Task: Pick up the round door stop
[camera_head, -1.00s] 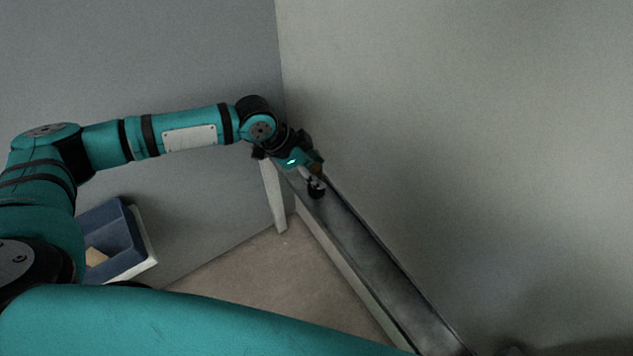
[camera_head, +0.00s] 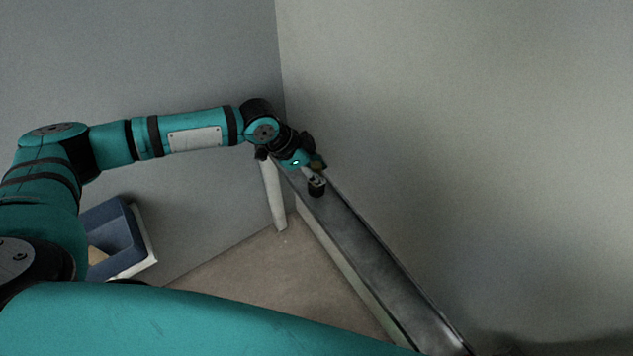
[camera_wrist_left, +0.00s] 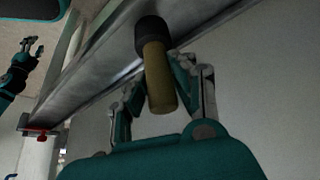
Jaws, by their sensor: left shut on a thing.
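The round door stop (camera_wrist_left: 159,72), a brownish cylinder with a black end, shows in the left wrist view, tilted, with its black end away from my palm. My left gripper (camera_wrist_left: 157,84) is shut on it, with a finger on either side. In the head view my left gripper (camera_head: 316,180) is at the far end of the long metal ledge (camera_head: 375,262), near the room corner. The door stop is hard to tell from the fingers there. What seems to be my right gripper (camera_wrist_left: 33,46) shows small at the left edge of the wrist view; its finger state is unclear.
The pale right wall (camera_head: 470,130) runs close along the ledge. A white post (camera_head: 272,195) stands at the ledge's far end. A blue bin (camera_head: 112,235) with something tan inside is at the left. Bare floor (camera_head: 255,275) lies between bin and ledge.

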